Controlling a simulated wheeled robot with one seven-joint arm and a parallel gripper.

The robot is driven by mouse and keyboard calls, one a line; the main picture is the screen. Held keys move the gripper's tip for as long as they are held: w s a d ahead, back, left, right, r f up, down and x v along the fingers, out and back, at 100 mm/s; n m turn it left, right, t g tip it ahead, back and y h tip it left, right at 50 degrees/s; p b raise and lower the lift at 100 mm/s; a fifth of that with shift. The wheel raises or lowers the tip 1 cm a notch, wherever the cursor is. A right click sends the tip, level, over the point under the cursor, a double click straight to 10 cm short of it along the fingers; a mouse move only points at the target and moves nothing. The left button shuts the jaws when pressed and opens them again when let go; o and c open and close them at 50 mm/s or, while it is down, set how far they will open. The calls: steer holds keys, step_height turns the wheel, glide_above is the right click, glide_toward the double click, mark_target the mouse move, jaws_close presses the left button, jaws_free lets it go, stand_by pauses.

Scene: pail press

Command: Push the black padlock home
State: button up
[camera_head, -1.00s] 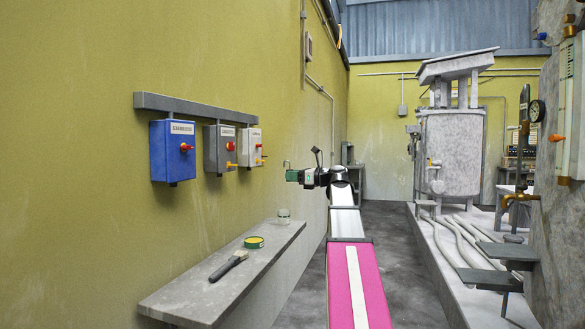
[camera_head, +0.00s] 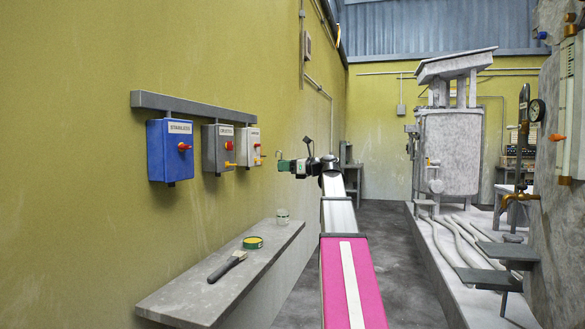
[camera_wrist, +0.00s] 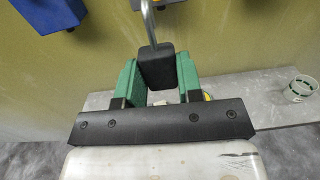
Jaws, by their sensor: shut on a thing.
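The black padlock (camera_wrist: 155,66) shows in the wrist view, its metal shackle (camera_wrist: 150,22) pointing to the top of the picture. My gripper (camera_wrist: 157,72) has green fingers on both sides of the padlock body and is shut on it. In the head view my gripper (camera_head: 287,166) is right of the switch boxes, apart from them, and the padlock cannot be made out there. On the wall rail hang a blue box (camera_head: 168,160) with a red knob, a grey box (camera_head: 212,155) with red and orange parts, and a white box (camera_head: 245,140).
A grey shelf (camera_head: 215,290) runs along the wall below the boxes. It bears a brush (camera_head: 228,266), a yellow-green tin (camera_head: 253,243) and a glass jar (camera_head: 283,216), which also shows in the wrist view (camera_wrist: 301,90). A grey tank (camera_head: 450,150) stands at right.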

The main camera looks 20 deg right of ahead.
steer(key=x, duration=1.8)
steer(key=shift+a, duration=0.25)
steer(key=shift+f, duration=2.5)
steer(key=o, duration=1)
steer(key=shift+c, duration=0.2)
steer(key=v, duration=0.9)
steer(key=shift+s, duration=0.1)
